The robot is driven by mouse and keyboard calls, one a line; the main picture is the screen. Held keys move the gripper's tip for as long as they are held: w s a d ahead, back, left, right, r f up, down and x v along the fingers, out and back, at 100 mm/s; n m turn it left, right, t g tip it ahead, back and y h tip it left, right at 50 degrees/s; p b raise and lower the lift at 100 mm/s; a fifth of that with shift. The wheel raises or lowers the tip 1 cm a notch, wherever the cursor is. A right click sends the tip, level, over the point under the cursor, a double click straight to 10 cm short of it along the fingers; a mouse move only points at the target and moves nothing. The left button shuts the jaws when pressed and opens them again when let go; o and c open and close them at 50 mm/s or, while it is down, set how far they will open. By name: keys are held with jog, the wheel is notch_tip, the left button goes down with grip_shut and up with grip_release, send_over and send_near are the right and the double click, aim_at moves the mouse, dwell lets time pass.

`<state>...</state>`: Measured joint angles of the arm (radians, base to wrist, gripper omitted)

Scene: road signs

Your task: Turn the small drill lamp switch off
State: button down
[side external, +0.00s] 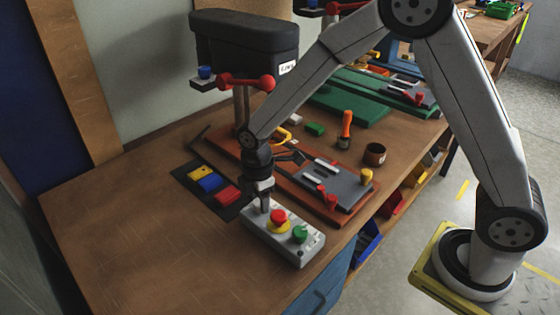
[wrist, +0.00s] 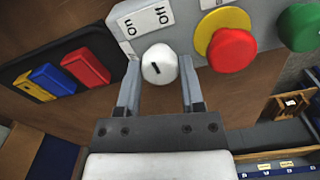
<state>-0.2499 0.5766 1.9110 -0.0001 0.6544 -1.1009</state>
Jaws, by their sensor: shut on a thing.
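The switch is a white round knob (wrist: 160,66) with a short dark mark, set on a grey control box (side external: 312,255). The mark lies slanted. Two small white label plates (wrist: 146,20) sit beside the knob; one appears to read "On", the other is hard to read. My gripper (wrist: 162,85) has one finger on each side of the knob and is shut on it. In the side external view my gripper (side external: 265,205) points down at the box's left end and hides the knob.
The box also carries a red button on a yellow base (side external: 278,217) and a green button (side external: 299,234), close by on the right. A dark panel with yellow, blue and red blocks (side external: 208,183) lies to the left. A drill press (side external: 243,45) stands behind.

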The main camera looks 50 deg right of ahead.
jog(key=m, duration=0.6)
jog(key=shift+m, duration=0.3)
dwell(0.4)
jog(key=shift+c, duration=2.4)
grip_release()
jog(key=shift+r, duration=0.2)
jog(key=shift+r, duration=3.75)
